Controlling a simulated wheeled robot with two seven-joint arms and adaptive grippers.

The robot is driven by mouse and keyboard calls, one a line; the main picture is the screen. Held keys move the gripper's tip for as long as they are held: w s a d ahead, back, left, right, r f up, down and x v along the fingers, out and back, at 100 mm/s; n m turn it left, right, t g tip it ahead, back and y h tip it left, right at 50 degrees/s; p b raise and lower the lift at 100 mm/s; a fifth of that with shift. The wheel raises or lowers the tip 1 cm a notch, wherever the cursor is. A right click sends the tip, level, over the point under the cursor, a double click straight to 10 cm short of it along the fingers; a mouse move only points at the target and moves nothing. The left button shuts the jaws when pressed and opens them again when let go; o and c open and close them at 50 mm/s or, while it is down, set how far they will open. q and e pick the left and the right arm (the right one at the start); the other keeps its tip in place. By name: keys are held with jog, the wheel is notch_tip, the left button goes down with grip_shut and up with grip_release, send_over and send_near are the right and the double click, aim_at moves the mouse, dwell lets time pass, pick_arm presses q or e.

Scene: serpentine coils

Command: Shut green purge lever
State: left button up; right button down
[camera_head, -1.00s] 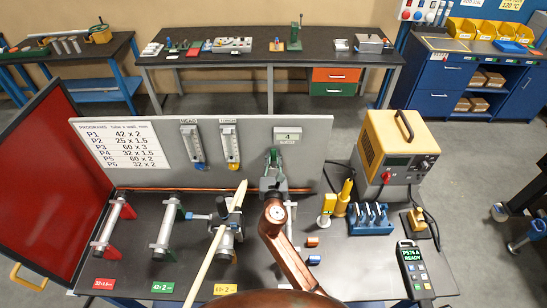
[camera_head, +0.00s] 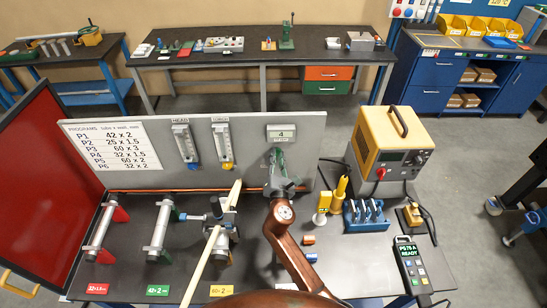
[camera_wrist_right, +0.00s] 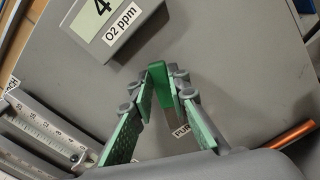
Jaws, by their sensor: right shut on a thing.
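The green purge lever (camera_wrist_right: 159,82) stands out from the grey panel, between my right fingertips in the right wrist view. A partly hidden label reading "PUR" (camera_wrist_right: 181,131) is beside it on the panel. My right gripper (camera_wrist_right: 161,88), with green finger pads, is shut on the lever. In the head view my right gripper (camera_head: 278,160) is in front of the panel, just below the O2 display (camera_head: 281,133), and covers most of the lever. The lever's exact angle is hard to tell. My left gripper is not in view.
Two flow meters (camera_head: 182,146) (camera_head: 222,145) hang on the panel (camera_head: 110,176) left of my gripper. A copper tube runs along its foot. A yellow power unit (camera_head: 391,150) stands at right. Clamped tubes, a pale stick (camera_head: 212,250) and a blue rack (camera_head: 366,217) occupy the bench.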

jog(key=shift+d+f+m, duration=0.3)
jog(key=shift+m, duration=0.3)
jog(key=c, duration=1.8)
grip_release()
jog(key=shift+c, duration=0.2)
jog(key=shift+s, duration=0.1)
jog(key=s, duration=1.2)
jog(key=shift+w, duration=0.1)
